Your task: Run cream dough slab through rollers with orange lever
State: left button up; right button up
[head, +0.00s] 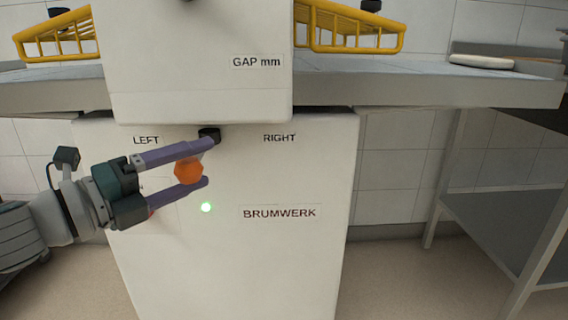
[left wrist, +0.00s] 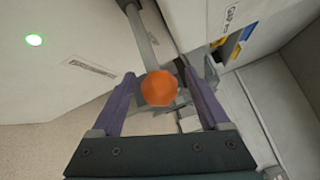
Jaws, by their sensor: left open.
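The orange lever knob (head: 188,170) is on the front of the white machine, below and between the LEFT and RIGHT labels. My left gripper (head: 207,161) is open, with one purple finger above the knob and one below it in the head view. In the left wrist view the knob (left wrist: 159,88) sits between the two spread fingers, with space on both sides. The lever's grey rod (left wrist: 143,40) runs away from the knob there. The cream dough slab (head: 482,61) seems to be the pale flat piece on the right end of the table. The rollers are not visible.
The white machine body (head: 250,260) bears the label BRUMWERK and a lit green light (head: 206,207). Yellow wire guards (head: 350,28) stand over the grey table (head: 430,85) on both sides. A grey metal stand (head: 510,215) is at the right.

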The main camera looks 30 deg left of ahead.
pick_arm(q)
jog(key=v, duration=0.7)
jog(key=shift+s+p, duration=0.15)
jog(key=shift+p, duration=0.25)
